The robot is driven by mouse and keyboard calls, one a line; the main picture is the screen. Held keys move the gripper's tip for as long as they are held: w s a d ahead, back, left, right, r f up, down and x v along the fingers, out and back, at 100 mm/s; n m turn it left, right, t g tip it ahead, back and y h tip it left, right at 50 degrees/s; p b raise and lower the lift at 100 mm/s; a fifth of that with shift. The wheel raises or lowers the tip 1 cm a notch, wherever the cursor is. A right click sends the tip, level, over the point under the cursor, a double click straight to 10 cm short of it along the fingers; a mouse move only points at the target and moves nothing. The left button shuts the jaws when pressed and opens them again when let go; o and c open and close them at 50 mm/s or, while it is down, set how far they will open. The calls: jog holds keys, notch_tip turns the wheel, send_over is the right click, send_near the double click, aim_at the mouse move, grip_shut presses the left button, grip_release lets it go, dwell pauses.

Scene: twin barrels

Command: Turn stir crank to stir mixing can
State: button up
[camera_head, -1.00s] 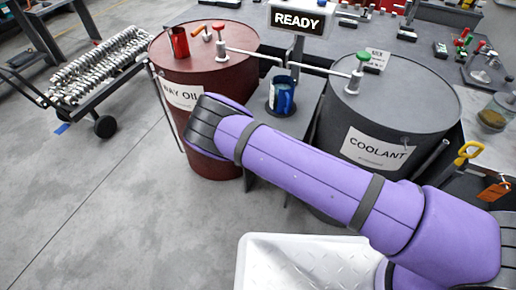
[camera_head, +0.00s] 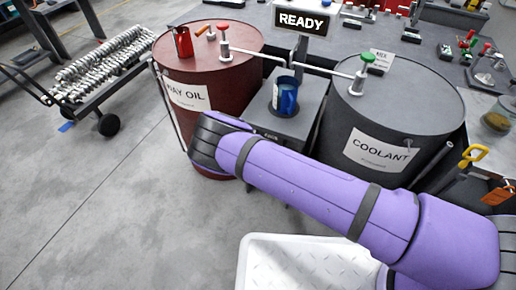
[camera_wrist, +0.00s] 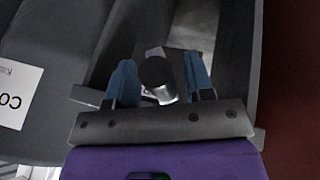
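The blue mixing can (camera_head: 285,96) stands on a grey stand (camera_head: 297,124) between the two barrels. In the wrist view, my gripper (camera_wrist: 160,72) has its two blue fingers apart. A dark round knob on a shiny metal shaft (camera_wrist: 157,72), apparently the stir crank's handle, shows between the fingers with a gap on each side. I cannot tell how deep it sits between them. In the head view, my purple arm hides the gripper and the crank.
The red WAY OIL barrel (camera_head: 207,56) stands left and the grey COOLANT barrel (camera_head: 392,108) right, with tap pipes reaching toward the can. A READY sign (camera_head: 302,22) is behind. A white tray (camera_head: 300,262) is in front.

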jog(key=v, duration=1)
jog(key=shift+a+r, duration=0.2)
jog(key=shift+r, duration=0.15)
dwell(0.3)
